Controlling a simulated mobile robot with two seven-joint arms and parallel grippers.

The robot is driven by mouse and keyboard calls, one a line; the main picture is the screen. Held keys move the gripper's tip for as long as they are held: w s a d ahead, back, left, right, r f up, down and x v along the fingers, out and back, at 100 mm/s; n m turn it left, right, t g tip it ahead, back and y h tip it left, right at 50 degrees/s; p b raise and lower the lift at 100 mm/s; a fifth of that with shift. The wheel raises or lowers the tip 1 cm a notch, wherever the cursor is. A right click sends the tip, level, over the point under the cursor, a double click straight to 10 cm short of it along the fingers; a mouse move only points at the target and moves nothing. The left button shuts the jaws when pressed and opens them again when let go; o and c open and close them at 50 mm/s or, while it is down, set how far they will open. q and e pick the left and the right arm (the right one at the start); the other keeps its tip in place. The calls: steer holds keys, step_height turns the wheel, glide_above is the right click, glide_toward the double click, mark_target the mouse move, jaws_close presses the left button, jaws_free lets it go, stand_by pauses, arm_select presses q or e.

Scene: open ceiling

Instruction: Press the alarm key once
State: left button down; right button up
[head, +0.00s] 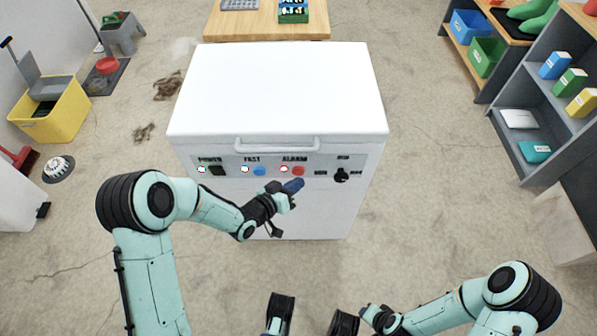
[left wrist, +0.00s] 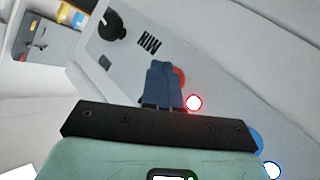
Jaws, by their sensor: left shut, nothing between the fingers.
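The alarm key (head: 298,171) is a round red button on the front panel of a white chest freezer, under the word ALARM. A lit lamp with a red rim (head: 284,169) sits just left of it. My left gripper (head: 294,186) is shut and empty, its blue fingertips just in front of and below the key. In the left wrist view the blue fingers (left wrist: 165,82) overlap the red key (left wrist: 179,75) and hide part of it; I cannot tell whether they touch. My right gripper (head: 366,312) is low at the front, away from the freezer; its fingers are unclear.
The panel also has a dark POWER switch (head: 217,170), a blue FAST key (head: 260,171) and a black knob (head: 341,175). The freezer's lid (head: 280,90) is closed. A yellow mop bucket (head: 50,115) stands left and shelves (head: 540,105) stand right. The floor around the freezer's front is clear.

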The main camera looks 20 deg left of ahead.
arm_select(q)
steer(key=shift+w+a, duration=0.1)
steer(key=shift+w, duration=0.25)
steer(key=shift+w+a, duration=0.15)
steer(key=shift+w, duration=0.3)
stand_by(0.5)
stand_by(0.4)
steer(key=shift+s+d, duration=0.25)
steer(key=shift+s, duration=0.6)
steer(key=s, duration=0.2)
steer(key=s+d, duration=0.1)
steer(key=s, duration=0.1)
steer(key=shift+s+d, duration=0.2)
steer(key=shift+s, duration=0.2)
stand_by(0.4)
